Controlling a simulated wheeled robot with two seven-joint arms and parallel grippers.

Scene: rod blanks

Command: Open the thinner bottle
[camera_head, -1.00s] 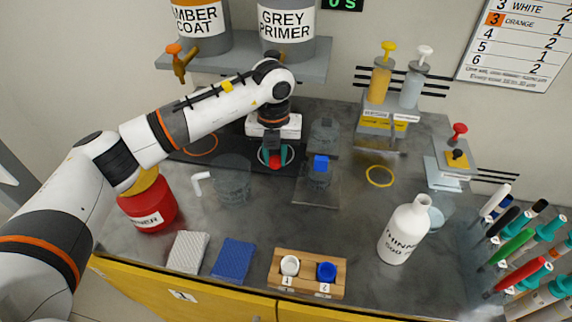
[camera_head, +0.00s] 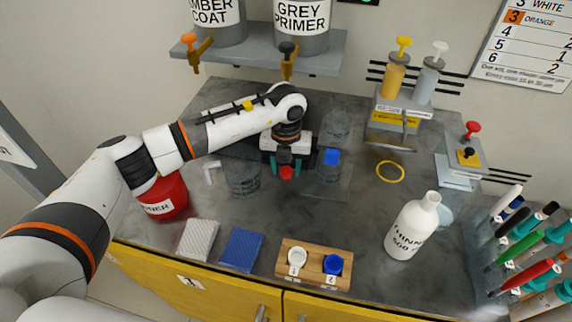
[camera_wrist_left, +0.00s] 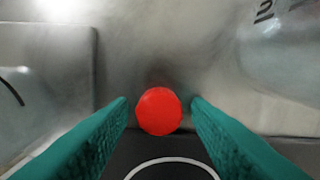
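The white thinner bottle (camera_head: 408,232) stands upright on the right of the counter. Its neck is white, and no coloured cap shows on it. My left gripper (camera_head: 286,168) is well to the left of the bottle, above the counter by the dark mat. A small round red piece, which looks like a cap (camera_head: 287,173), sits between its teal fingers. In the left wrist view the red cap (camera_wrist_left: 158,111) is between the fingertips, with a white ring on the dark mat (camera_wrist_left: 120,160) below it. My right gripper is not in view.
A red can (camera_head: 163,197) with a partly hidden label stands behind my left arm. A wooden block (camera_head: 315,277) holds a white and a blue cap. Clear beakers (camera_head: 243,177) stand near the gripper. Pens stand at the right. Counter between gripper and bottle is mostly clear.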

